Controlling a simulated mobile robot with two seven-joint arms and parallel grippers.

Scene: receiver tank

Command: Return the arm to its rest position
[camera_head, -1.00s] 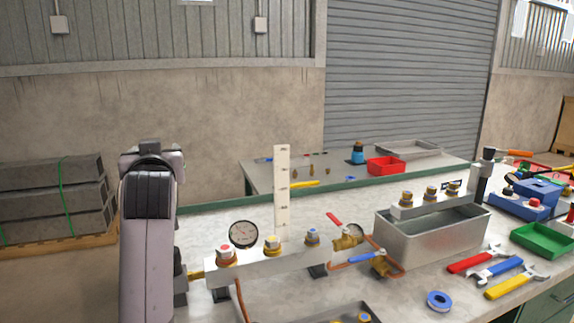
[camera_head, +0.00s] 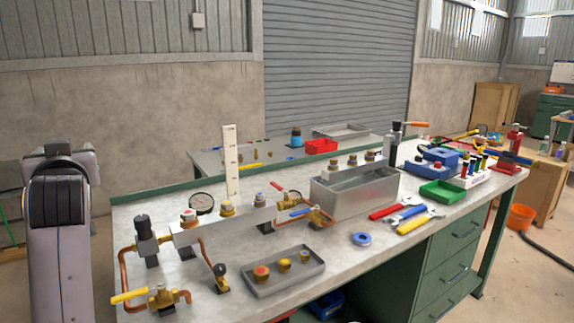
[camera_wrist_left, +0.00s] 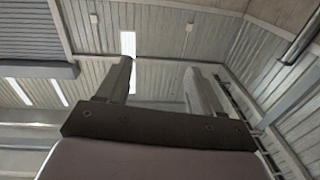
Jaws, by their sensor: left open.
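My left arm (camera_head: 60,230) rises at the left edge of the head view, beside the workbench and apart from it. Its gripper does not show clearly there. In the left wrist view my left gripper (camera_wrist_left: 160,85) points up toward the ceiling. Its two fingers stand apart with nothing between them. My right gripper is not in view.
The workbench (camera_head: 140,215) carries a pipe manifold (camera_head: 225,228), a metal tank (camera_head: 355,192), a grey tray (camera_head: 286,272) with fittings, several wrenches (camera_head: 420,220) and a green bin (camera_head: 443,193). An orange bucket (camera_head: 520,217) stands on the floor at right.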

